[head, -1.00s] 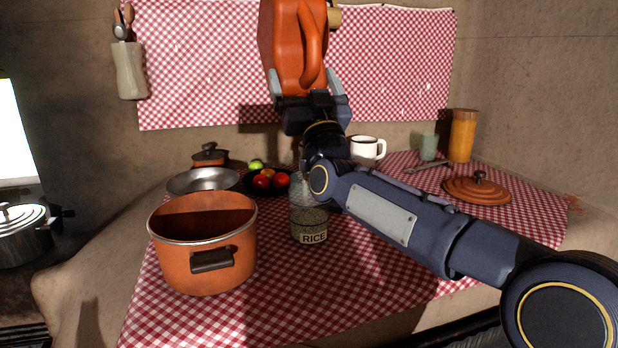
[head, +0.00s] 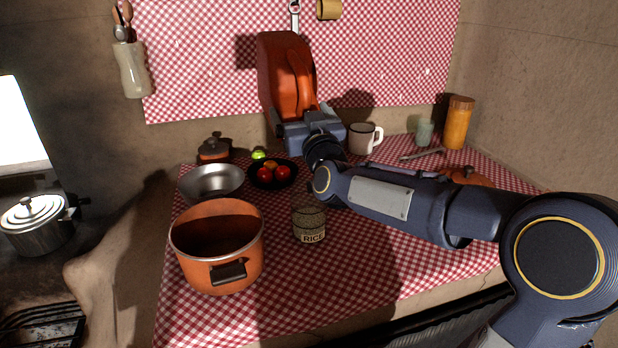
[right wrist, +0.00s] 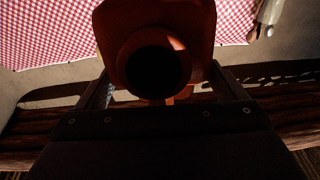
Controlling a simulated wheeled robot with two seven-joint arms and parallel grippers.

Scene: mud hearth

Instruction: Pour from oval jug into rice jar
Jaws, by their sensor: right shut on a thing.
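The orange oval jug (head: 277,75) is held up in the air by my right gripper (head: 308,122), in front of the checked wall cloth. In the right wrist view the jug (right wrist: 112,40) is close between the fingers, with a dark round opening facing the camera. The jar labelled RICE (head: 311,228) stands on the checked cloth below the jug and nearer the front, apart from it. Its upper right is close behind my right arm in the picture. I cannot tell what is in the jug. My left gripper is not in view.
A large orange pot (head: 218,270) stands just left of the jar. Behind are a metal bowl (head: 211,185), a black fruit dish (head: 262,182) and a white mug (head: 360,142). An orange lid (head: 467,175) lies at right. The cloth in front of the jar is clear.

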